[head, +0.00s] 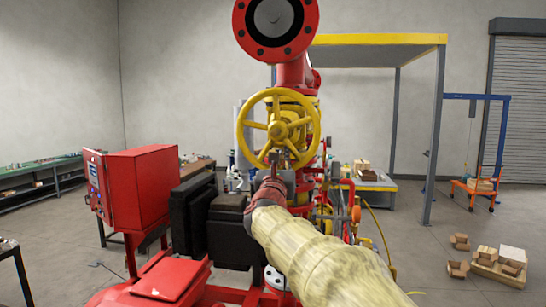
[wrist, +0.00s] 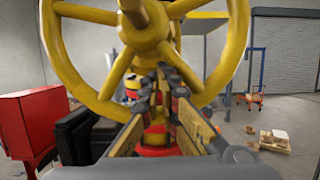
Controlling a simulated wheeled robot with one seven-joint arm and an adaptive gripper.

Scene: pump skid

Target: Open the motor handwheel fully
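The motor handwheel (head: 250,156) is a yellow spoked wheel facing me, in the middle of the head view. It fills the upper part of the wrist view (wrist: 52,48), with its hub (wrist: 146,22) at the top centre. My gripper (head: 279,161) is at the wheel's lower part, below the hub. In the wrist view its two dark fingers (wrist: 165,78) reach up to the lower spokes, with their tips close together. A narrow gap shows between the fingers. Whether they touch or hold a spoke or the rim is hidden.
A red pipe flange (head: 275,20) stands above the wheel. A red control cabinet (head: 142,186) and dark boxes (head: 228,232) are at the left. A yellow-topped frame (head: 380,40) stands behind at the right. Cartons on a pallet (head: 498,270) lie on the right floor, with open floor around them.

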